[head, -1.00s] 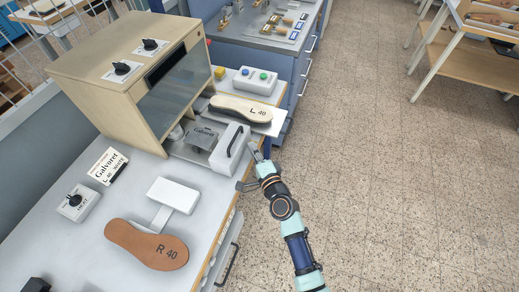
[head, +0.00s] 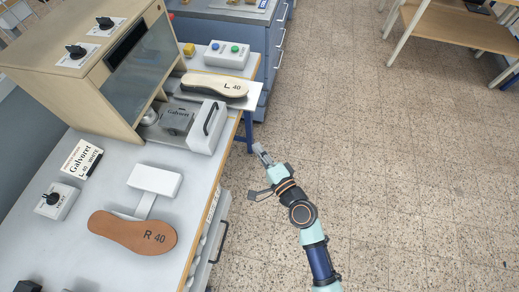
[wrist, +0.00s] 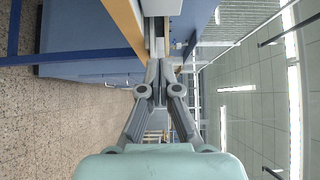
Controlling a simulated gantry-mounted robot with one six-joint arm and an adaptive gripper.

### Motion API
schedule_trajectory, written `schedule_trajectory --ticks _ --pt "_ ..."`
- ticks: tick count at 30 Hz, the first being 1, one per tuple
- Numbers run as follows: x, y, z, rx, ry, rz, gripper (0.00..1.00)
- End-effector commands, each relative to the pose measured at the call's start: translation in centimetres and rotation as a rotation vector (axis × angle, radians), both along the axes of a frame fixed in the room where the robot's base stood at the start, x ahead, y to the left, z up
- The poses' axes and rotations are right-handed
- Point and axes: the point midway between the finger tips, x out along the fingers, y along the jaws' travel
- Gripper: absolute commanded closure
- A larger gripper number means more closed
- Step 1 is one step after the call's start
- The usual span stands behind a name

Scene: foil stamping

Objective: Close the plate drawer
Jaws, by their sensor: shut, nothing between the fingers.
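The plate drawer (head: 206,141) is a pale grey block with a black bar handle (head: 210,118) on its front. It stands out from the wooden press housing, with the dark Galvoret plate (head: 178,122) in view behind its front. My gripper (head: 259,150) is to the right of the drawer front, past the table edge, apart from the handle. Its fingers are together and empty, also in the wrist view (wrist: 158,66). A pale grey block at the top of the wrist view may be the drawer front; I cannot tell.
An L 40 insole (head: 214,85) lies on a support beyond the drawer, near a button box (head: 227,54). An R 40 insole (head: 133,232) lies nearer on the white table. A heat knob box (head: 57,201) is at left. Open floor lies right.

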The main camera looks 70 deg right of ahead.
Motion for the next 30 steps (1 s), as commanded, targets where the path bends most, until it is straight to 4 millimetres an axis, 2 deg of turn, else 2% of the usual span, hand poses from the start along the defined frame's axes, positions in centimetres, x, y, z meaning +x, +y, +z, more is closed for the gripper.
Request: schedule_trajectory --ticks 5,10,15,18,24,28,30 --pt "0.3 -0.3 -0.4 0.012 0.007 0.037 1.0" --pt "1.3 -1.0 -1.8 0.067 0.028 0.304 1.0" --pt "-0.7 -0.1 -0.6 0.041 0.011 0.623 1.0" --pt "-2.2 0.5 0.1 0.011 0.002 0.736 1.0" --pt "-2.7 1.1 0.5 -0.002 -0.003 0.789 1.0" --pt "-1.6 1.3 0.4 -0.002 0.0 0.789 1.0" --pt "-0.4 1.5 0.3 -0.003 -0.001 0.79 1.0"
